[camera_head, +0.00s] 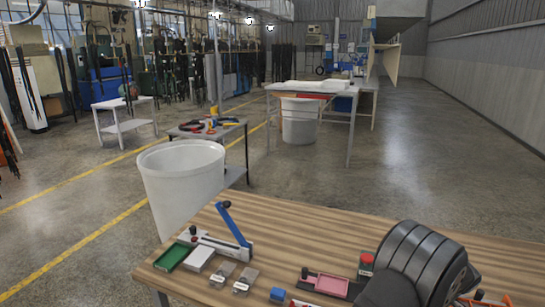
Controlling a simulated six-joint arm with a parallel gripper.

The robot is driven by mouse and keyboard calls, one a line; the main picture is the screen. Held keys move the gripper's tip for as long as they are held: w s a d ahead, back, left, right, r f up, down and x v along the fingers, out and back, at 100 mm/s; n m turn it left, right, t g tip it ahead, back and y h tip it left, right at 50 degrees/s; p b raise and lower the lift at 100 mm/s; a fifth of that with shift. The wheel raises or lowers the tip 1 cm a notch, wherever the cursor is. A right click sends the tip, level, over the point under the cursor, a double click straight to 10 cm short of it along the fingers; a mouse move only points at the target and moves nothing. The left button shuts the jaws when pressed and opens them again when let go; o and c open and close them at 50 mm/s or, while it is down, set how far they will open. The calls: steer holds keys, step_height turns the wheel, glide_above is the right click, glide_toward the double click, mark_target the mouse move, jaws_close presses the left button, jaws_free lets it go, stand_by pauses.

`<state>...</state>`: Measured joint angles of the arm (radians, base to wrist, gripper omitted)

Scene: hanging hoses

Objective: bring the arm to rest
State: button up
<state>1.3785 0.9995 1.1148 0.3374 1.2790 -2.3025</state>
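My gripper does not show in the head view, so its fingers and anything in them cannot be seen. A wooden workbench (316,239) fills the lower right. A large black, rounded, banded shape (424,254) covers its right part; I cannot tell whether this is part of my arm.
On the bench are a blue-levered tool (234,225), a green tray (172,257), a white block (199,258), a blue cube (277,295) and a pink tray (331,284). A white bin (182,187) stands behind its left end. The bench's back middle is clear.

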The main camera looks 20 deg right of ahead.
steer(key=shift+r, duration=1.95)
